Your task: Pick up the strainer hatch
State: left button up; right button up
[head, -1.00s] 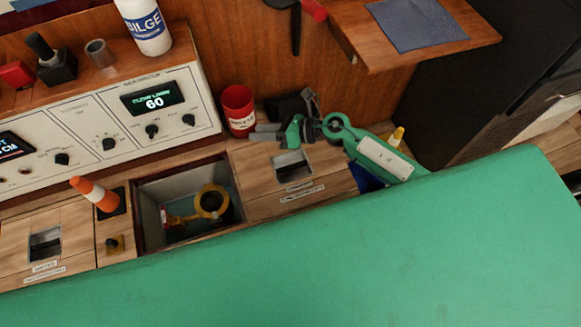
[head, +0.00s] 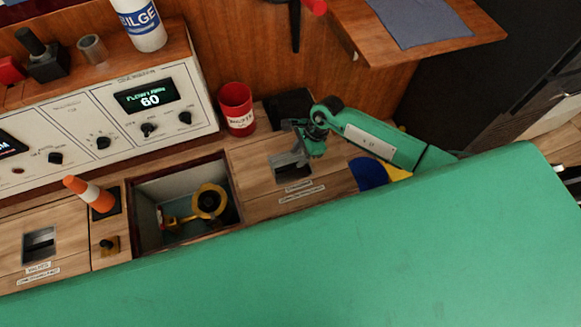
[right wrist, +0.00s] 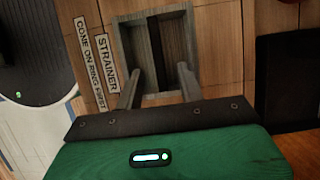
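My right gripper (head: 287,160) points down over this recess. Its two fingers are apart with nothing between them, their tips (right wrist: 156,79) at the recess's near edge. Whether they touch the bar, I cannot tell. My left gripper is not in view.
The open bay (head: 187,236) left of the hatch holds a yellow ring and red parts. A red cup (head: 237,108) and a dark box stand behind the hatch. An instrument panel (head: 75,128) runs along the back left.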

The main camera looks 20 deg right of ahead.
aim_at(291, 165)
jog(key=x, duration=0.5)
jog(key=shift+s+a+f, duration=0.1)
jog(key=shift+a+f, duration=0.1)
jog(key=shift+a, duration=0.15)
jog(key=shift+a+f, duration=0.15)
jog(key=shift+f, duration=0.35)
jog(key=shift+f, duration=0.1)
jog(key=shift+c, duration=0.2)
grip_shut()
dwell(0.8)
